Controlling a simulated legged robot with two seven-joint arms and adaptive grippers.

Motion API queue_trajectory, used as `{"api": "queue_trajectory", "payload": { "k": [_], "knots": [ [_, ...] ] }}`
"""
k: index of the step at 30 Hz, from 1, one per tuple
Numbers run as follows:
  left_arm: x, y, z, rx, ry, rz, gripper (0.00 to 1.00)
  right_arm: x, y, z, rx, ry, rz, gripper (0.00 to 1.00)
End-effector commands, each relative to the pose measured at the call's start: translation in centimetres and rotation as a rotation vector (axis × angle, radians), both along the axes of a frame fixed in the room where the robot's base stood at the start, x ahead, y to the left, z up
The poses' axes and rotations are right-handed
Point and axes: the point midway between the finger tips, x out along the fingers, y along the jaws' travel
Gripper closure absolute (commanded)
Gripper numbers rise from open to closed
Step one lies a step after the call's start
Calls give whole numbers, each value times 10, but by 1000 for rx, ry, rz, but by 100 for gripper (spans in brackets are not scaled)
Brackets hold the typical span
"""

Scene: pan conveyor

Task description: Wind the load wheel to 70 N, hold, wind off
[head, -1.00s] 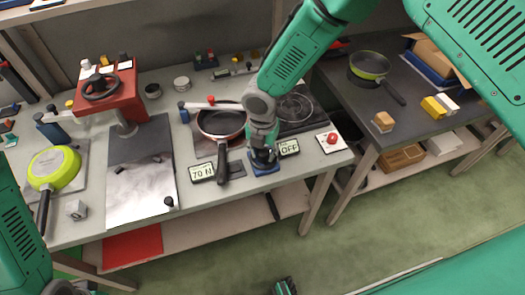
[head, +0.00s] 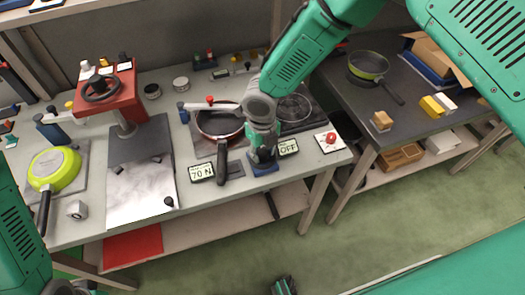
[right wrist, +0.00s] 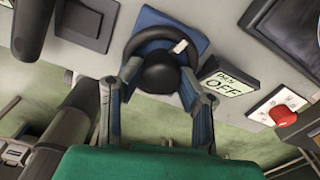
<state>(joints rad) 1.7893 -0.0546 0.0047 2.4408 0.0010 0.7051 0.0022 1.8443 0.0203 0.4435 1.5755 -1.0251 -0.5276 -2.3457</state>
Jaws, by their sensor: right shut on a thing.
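The load wheel is a black wheel (right wrist: 148,40) on a blue base (right wrist: 185,22) at the bench's front edge; the blue base also shows in the head view (head: 263,169). A white mark sits on the wheel's rim. My right gripper (right wrist: 160,73) is shut on the wheel, its fingers either side of the dark round hub; it also shows in the head view (head: 262,150), hiding most of the wheel. The load display (head: 202,172) reads 70 N. A second display (head: 287,148) reads OFF. My left gripper is not in view.
A red-rimmed pan (head: 218,122) lies behind the displays, its handle pointing to the front. A red press with a handwheel (head: 100,88) and a green pan (head: 54,168) are at left.

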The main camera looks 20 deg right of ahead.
Motion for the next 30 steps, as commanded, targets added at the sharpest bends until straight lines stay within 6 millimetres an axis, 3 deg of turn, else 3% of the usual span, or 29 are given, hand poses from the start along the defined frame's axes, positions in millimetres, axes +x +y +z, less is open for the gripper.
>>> {"api": "queue_trajectory", "payload": {
  "k": [9,26,27,29,30],
  "knots": [
    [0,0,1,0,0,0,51,7,0,4,3,-14,133,100],
    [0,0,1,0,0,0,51,7,0,4,4,-15,165,100],
    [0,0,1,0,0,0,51,7,0,4,4,-15,165,67],
    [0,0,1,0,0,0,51,6,0,4,3,-14,165,51],
    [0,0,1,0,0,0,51,6,0,3,3,-13,165,51]
  ]
}}
